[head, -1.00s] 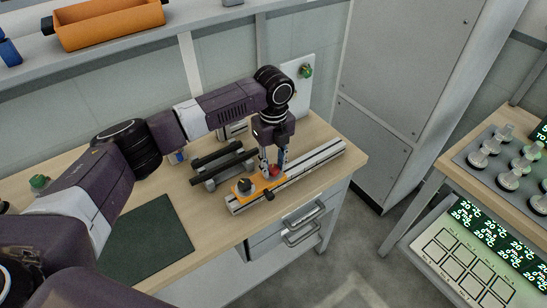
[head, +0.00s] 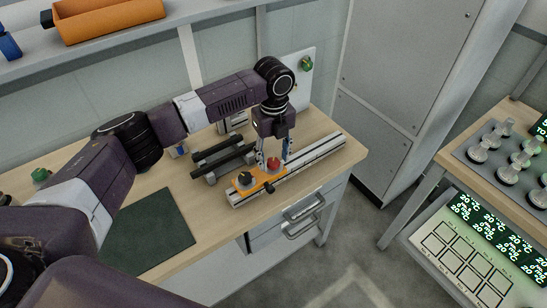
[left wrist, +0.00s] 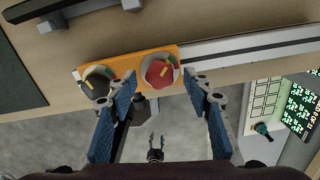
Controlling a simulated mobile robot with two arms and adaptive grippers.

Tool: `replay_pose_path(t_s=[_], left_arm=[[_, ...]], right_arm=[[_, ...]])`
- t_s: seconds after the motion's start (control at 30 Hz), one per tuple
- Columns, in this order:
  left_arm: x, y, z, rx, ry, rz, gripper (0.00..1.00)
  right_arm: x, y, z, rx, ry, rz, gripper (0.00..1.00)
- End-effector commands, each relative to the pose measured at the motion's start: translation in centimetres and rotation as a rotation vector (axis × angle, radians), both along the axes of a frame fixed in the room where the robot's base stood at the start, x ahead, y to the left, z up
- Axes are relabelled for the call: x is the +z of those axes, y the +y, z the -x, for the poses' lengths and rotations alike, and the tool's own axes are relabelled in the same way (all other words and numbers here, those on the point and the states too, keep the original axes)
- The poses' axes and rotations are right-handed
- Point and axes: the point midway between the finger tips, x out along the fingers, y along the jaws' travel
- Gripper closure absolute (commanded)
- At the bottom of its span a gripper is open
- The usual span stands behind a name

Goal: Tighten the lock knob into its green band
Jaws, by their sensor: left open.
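An orange carriage (head: 259,184) sits on a silver rail (head: 315,157). It carries a red knob (head: 274,164) and a black knob (head: 246,178), each with a yellow pointer; both also show in the left wrist view, red (left wrist: 158,74) and black (left wrist: 98,83). A dark knob (head: 269,187) sticks out at its front edge.
A dark frame with bars (head: 222,160) stands behind the rail. A green mat (head: 150,230) lies on the bench at left. A green button (head: 306,63) is on a white panel at the back. A second table (head: 461,169) with knobs and displays stands at right.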

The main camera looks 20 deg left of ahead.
Motion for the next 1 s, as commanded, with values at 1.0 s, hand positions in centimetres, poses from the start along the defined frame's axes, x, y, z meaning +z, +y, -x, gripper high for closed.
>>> replay_pose_path(t_s=[1.0], left_arm=[[11.4, 0.0, 0.0, 0.0, -0.001, 0.001, 0.54]], right_arm=[[0.0, 0.4, -0.3, -0.002, -0.003, -0.004, 0.54]])
